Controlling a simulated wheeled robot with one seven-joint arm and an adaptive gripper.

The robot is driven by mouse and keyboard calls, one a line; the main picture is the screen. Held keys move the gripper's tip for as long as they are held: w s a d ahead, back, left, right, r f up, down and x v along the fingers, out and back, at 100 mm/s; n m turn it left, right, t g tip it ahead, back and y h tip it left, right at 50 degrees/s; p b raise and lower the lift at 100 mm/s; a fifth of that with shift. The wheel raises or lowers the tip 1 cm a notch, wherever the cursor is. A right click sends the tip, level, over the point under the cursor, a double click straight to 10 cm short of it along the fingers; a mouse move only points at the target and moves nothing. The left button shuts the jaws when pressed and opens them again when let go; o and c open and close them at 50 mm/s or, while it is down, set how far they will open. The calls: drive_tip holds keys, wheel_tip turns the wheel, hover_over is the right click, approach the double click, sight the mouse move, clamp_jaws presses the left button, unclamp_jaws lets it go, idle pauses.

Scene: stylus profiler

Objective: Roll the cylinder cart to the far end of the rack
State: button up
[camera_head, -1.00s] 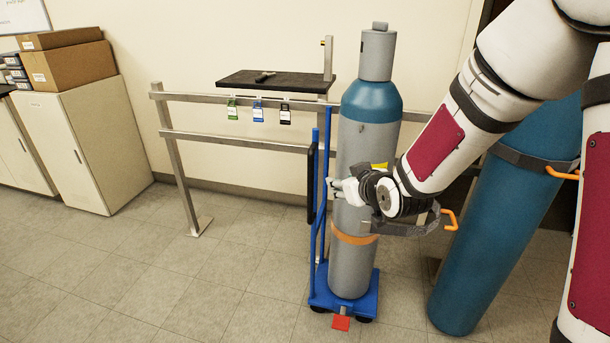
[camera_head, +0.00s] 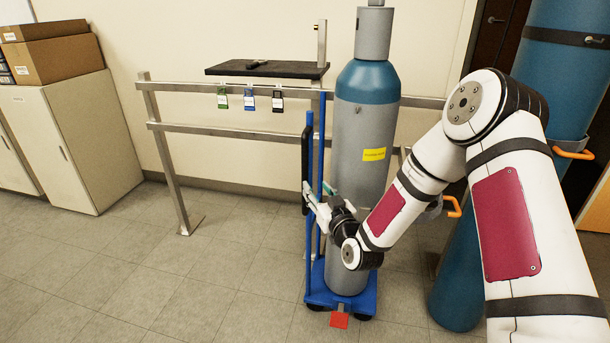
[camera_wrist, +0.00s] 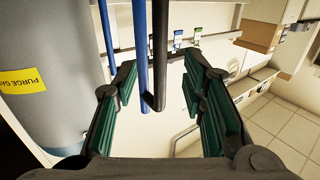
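The blue cylinder cart (camera_head: 318,291) stands on the floor in front of the rack (camera_head: 232,137), carrying an upright grey cylinder with a teal shoulder (camera_head: 364,118). A black handle bar (camera_head: 306,165) runs up the cart's left side, beside a blue post. My gripper (camera_head: 317,192) is low beside the handle, its wrist in front of the cylinder. In the wrist view, my gripper (camera_wrist: 162,80) is open, its green pads apart. The black handle (camera_wrist: 157,60) and a blue post (camera_wrist: 140,50) appear between the fingers, with no visible contact. The cylinder (camera_wrist: 50,75) is at left.
A red pedal (camera_head: 339,320) sticks out at the cart's front. Other teal cylinders (camera_head: 456,290) stand at right with an orange-handled bracket (camera_head: 573,154). Floor (camera_head: 130,270) left of the cart is clear, up to a cabinet (camera_head: 75,140).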

sight(306, 174)
drive_tip(key=b+x, duration=0.1)
drive_tip(key=x, duration=0.9)
drive_tip(key=shift+w+f, duration=0.1)
drive_tip(key=shift+w, duration=0.05)
clamp_jaws()
